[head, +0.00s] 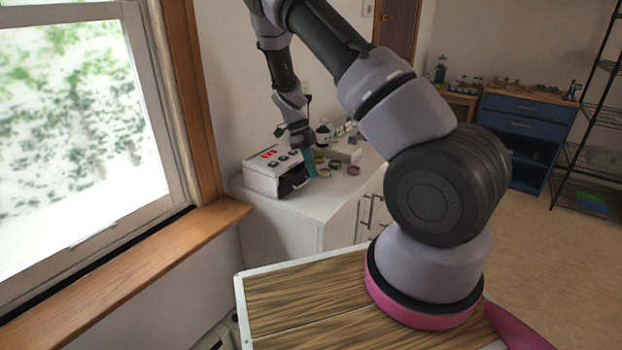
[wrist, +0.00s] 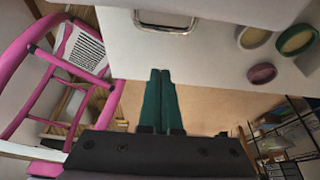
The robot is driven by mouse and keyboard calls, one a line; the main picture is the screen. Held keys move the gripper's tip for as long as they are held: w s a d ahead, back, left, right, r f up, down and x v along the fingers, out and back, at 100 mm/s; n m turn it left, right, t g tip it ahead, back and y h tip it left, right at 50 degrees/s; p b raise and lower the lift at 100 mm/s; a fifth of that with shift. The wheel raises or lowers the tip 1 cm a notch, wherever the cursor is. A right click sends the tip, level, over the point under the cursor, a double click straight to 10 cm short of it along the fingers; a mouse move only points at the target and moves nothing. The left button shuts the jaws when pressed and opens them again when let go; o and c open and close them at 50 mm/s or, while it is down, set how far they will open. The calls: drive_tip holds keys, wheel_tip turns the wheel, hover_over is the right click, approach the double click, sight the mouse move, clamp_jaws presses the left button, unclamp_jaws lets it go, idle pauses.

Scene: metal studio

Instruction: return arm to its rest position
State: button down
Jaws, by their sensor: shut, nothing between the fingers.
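My arm reaches out over the white cabinet in the head view. My gripper (head: 309,162) is low, beside the right front of a white box-shaped device, and I cannot tell whether they touch. In the wrist view my gripper's two teal fingers (wrist: 159,97) lie side by side with nothing seen between them. The fingertips point towards the cabinet's white surface, just below a metal handle in the picture.
The white device (head: 262,179) with a red display and dark front opening stands on the white cabinet (head: 312,205). Small round jars (head: 353,170) stand to its right. A window (head: 75,115) is at left. A blue drawer unit (head: 522,122) and wire shelf stand behind; open floor lies right.

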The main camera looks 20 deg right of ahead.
drive_tip(key=s+a+r+n+t+y, duration=0.15)
drive_tip(key=s+r+n, duration=0.3)
drive_tip(key=r, duration=0.95)
drive_tip(key=s+r+n+t+y, duration=0.3)
drive_tip(key=r+n, duration=0.3)
drive_tip(key=r, duration=0.8)
drive_tip(key=s+r+n+t, duration=0.3)
drive_tip(key=s+r+n, duration=0.2)
drive_tip(key=s+n, duration=0.2)
drive_tip(key=s+r+n+t, duration=0.3)
drive_tip(key=s+r+n, duration=0.2)
drive_tip(key=s, duration=0.7)
drive_tip(key=shift+a+r+n, duration=0.3)
drive_tip(key=shift+r+n, duration=0.1)
drive_tip(key=shift+n, duration=0.45)
